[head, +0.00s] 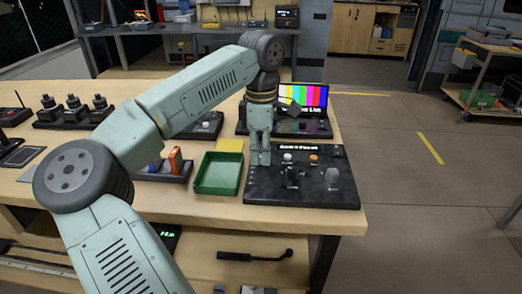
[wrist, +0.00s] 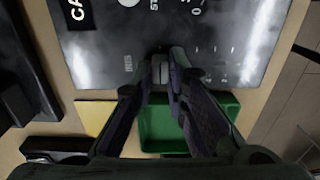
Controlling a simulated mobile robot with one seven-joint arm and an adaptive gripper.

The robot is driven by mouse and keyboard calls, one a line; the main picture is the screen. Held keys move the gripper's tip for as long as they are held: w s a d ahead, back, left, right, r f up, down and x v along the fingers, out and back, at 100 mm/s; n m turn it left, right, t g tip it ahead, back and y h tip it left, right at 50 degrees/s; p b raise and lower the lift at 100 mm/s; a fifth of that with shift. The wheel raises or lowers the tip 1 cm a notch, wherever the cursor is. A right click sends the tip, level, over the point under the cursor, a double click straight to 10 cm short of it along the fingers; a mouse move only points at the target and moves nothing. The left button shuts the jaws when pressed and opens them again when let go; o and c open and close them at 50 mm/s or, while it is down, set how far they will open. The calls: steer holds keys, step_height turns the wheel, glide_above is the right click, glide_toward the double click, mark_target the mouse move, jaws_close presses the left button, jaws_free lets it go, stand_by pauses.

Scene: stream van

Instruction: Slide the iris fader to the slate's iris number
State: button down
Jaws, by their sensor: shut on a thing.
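The black control panel (head: 325,198) lies at the right end of the wooden table; it also shows in the wrist view (wrist: 100,75). My gripper (head: 260,160) points down over the panel's left part. In the wrist view my gripper (wrist: 162,72) is shut on a small grey fader cap (wrist: 160,70), near the panel's edge beside the green tray. Small white marks and numbers stand to the right of the cap in the wrist view, too blurred to read. The cap is hidden by my fingers in the head view. I cannot make out a slate or its number.
A green tray (head: 204,187) and a yellow pad (head: 229,145) lie left of the panel. Knobs and a dark joystick (head: 292,176) rise from the panel right of my gripper. A colour-bar screen (head: 313,95) stands behind. The floor right of the table is clear.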

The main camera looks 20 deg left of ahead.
mark_target(261, 154)
steer(key=shift+w+a+r, duration=0.1)
steer(key=shift+w+r, duration=0.1)
steer(key=c, duration=1.6)
jaws_free()
steer(key=shift+f, duration=0.15)
step_height(261, 154, up, 12)
